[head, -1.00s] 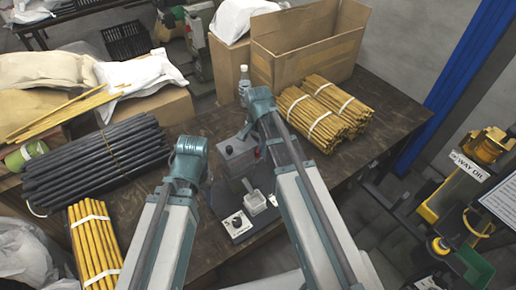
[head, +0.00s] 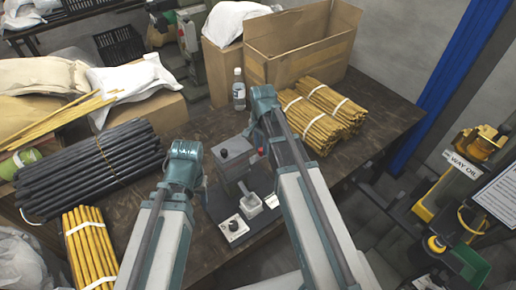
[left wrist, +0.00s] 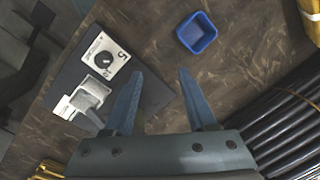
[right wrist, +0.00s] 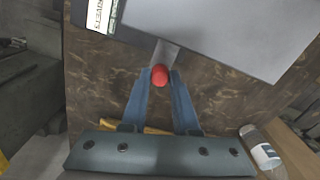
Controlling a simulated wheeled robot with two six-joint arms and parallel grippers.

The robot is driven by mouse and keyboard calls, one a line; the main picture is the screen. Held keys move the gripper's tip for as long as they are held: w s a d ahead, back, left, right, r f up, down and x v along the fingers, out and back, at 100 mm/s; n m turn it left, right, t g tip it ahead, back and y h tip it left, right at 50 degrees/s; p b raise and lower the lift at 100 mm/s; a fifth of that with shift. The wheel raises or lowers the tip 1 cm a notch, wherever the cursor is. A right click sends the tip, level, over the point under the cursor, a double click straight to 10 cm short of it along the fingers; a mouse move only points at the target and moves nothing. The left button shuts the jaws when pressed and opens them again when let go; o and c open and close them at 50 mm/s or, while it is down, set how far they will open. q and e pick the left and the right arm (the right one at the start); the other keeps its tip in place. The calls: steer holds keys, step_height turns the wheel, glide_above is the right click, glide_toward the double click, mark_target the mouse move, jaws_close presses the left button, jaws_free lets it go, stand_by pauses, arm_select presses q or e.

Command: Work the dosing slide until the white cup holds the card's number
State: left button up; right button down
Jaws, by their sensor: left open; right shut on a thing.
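The grey dosing box (head: 232,158) stands on a dark base in the head view. A white card-like plate (head: 234,228) lies beside the cup; in the left wrist view the plate (left wrist: 106,60) bears a black round knob and a "5". My right gripper (right wrist: 160,76) is shut on the red knob (right wrist: 160,73) of the metal slide (right wrist: 166,52) beside the box. My left gripper (left wrist: 160,75) is open and empty, with the plate and cup left of its fingers.
A blue tray (left wrist: 197,32) lies on the table (left wrist: 240,75) beyond my left fingers. Dark rods (head: 95,165) lie at left, tan bundles (head: 318,120) at the right. A bottle (head: 238,90) and cardboard box (head: 300,45) stand behind.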

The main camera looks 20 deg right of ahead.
steer(key=c, duration=0.7)
jaws_free()
steer(key=shift+w+d, duration=0.1)
steer(key=shift+d, duration=0.15)
steer(key=shift+o, duration=0.2)
steer(key=shift+r, duration=0.1)
step_height(320, 180, up, 14)
steer(key=p, duration=1.3)
steer(key=shift+p, duration=0.4)
steer(key=shift+f, duration=0.25)
